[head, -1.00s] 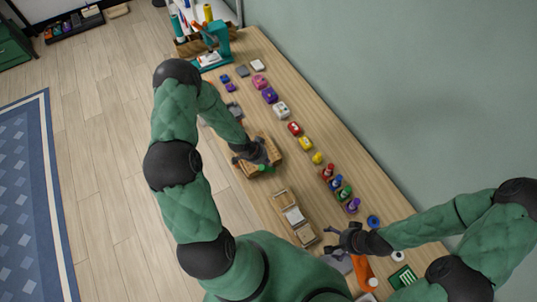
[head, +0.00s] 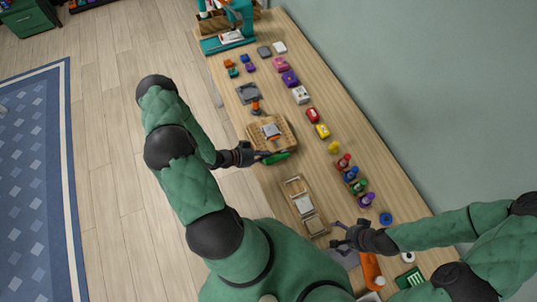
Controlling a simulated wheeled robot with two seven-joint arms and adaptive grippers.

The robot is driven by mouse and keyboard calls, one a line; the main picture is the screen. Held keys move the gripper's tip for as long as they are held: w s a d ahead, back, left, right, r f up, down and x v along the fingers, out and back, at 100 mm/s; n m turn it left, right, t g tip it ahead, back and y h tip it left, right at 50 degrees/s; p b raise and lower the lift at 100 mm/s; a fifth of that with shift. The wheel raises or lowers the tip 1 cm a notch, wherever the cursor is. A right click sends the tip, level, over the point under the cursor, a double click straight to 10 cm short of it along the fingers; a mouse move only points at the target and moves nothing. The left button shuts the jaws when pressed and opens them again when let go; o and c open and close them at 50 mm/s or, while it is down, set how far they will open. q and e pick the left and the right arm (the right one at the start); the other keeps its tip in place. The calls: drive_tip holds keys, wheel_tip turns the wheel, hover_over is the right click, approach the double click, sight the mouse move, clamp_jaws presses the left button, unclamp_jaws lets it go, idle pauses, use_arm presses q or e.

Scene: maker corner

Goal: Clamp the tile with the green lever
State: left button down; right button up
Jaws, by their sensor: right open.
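A wooden clamp board (head: 286,142) lies near the left edge of the bench, with a small grey tile (head: 270,130) on its middle. The green lever (head: 278,158) sticks out at the board's near edge and looks low and flat. My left gripper (head: 262,156) is at the left end of the lever, close to or touching it. Its fingers are small and dark, so I cannot tell whether they are shut on it. My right gripper (head: 340,235) is open and empty, over the near part of the bench.
A wooden frame-like fixture (head: 306,207) lies between the grippers. A grey plate (head: 249,93) and an orange-topped piece (head: 256,106) sit beyond the board. Several coloured blocks and bottles (head: 359,186) line the wall side. An orange bottle (head: 371,271) is near my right gripper.

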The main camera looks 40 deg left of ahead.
use_arm(q)
drive_tip(key=shift+s+a+f+b, duration=0.15)
drive_tip(key=shift+s+f+b, duration=0.05)
drive_tip(key=shift+f+b, duration=0.2)
use_arm(e)
drive_tip(key=shift+f, duration=0.65)
